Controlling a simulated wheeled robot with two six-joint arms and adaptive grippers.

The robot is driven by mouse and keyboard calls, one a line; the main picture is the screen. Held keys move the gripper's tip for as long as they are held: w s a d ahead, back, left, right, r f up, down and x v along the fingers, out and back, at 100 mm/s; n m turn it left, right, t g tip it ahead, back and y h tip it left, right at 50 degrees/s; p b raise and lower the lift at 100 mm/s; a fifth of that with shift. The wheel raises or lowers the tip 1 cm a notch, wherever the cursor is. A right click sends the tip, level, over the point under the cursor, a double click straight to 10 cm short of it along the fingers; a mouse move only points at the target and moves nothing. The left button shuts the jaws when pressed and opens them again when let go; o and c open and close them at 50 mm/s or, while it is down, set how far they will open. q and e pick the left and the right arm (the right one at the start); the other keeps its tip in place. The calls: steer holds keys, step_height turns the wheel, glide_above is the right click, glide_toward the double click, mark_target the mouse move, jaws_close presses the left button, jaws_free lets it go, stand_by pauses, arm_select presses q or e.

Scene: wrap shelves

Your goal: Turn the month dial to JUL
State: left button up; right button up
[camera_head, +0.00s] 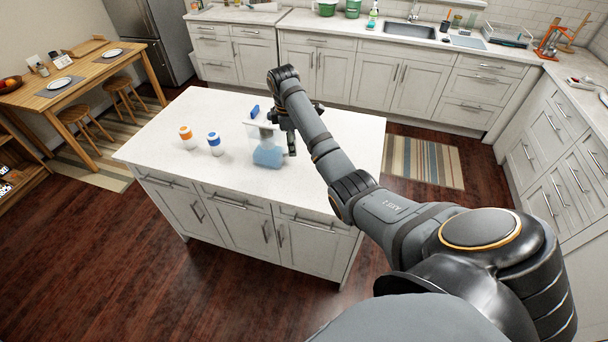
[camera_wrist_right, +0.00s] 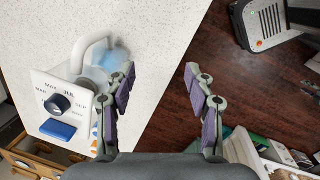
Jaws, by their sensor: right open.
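My right gripper (camera_wrist_right: 160,72) is open and empty, to the right of the panel and apart from the dial. In the head view, my right gripper (camera_head: 290,143) is beside the device (camera_head: 267,156), partly covering it. My left gripper is out of view.
The device stands on a white kitchen island (camera_head: 165,110). An orange-capped bottle (camera_head: 187,138) and a blue-capped bottle (camera_head: 215,144) stand to its left. The island's edge is close to my right gripper, with dark wooden floor (camera_wrist_right: 215,75) beyond.

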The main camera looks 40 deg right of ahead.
steer(key=s+a+f+m+t, duration=0.1)
steer(key=s+a+f+m, duration=0.3)
steer(key=s+f, duration=0.6)
steer(key=shift+s+a+f, duration=0.35)
steer(key=shift+s+a, duration=0.6)
steer(key=shift+a, duration=0.05)
